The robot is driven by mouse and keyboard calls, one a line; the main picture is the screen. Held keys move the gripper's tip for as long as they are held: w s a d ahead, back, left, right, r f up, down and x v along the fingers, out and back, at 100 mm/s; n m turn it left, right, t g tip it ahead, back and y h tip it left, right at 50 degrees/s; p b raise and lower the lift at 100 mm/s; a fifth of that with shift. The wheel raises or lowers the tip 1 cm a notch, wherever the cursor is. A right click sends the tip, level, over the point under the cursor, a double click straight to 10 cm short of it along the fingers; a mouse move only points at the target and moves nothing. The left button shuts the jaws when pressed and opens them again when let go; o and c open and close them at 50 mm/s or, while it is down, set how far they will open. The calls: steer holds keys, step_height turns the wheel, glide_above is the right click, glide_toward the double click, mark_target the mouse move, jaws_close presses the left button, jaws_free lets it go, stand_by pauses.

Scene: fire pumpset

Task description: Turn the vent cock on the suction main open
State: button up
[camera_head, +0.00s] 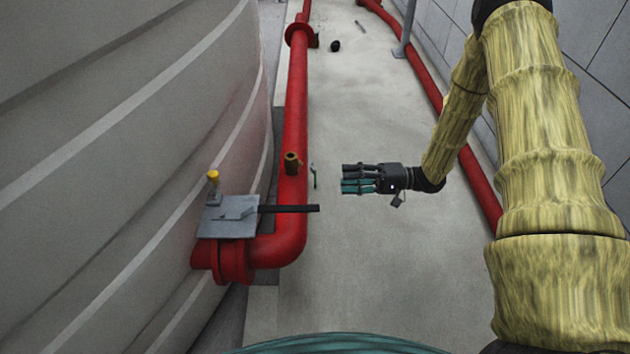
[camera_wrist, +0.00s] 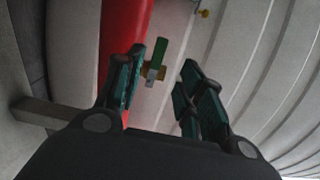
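The suction main is a red pipe (camera_head: 294,120) along the tank's foot; it also shows in the wrist view (camera_wrist: 122,30). The vent cock (camera_head: 313,174) is a small fitting on the pipe's right side. In the wrist view its green lever (camera_wrist: 160,52) stands out from a brass and grey body. My gripper (camera_head: 345,178) is to the right of the cock, its fingers pointing at it across a small gap. In the wrist view my gripper (camera_wrist: 163,60) is open, and the lever appears between its fingertips, farther off. Nothing is held.
A grey plate (camera_head: 228,220) with a long black bar (camera_head: 290,209) lies just below the cock. A yellow knob (camera_head: 213,176) stands behind it. The large grey tank (camera_head: 120,130) fills the left.

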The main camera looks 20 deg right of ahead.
mark_target(315, 178)
steer(key=shift+b+x, duration=2.1)
steer(key=shift+x, duration=2.9)
steer(key=shift+f, duration=0.1)
jaws_close()
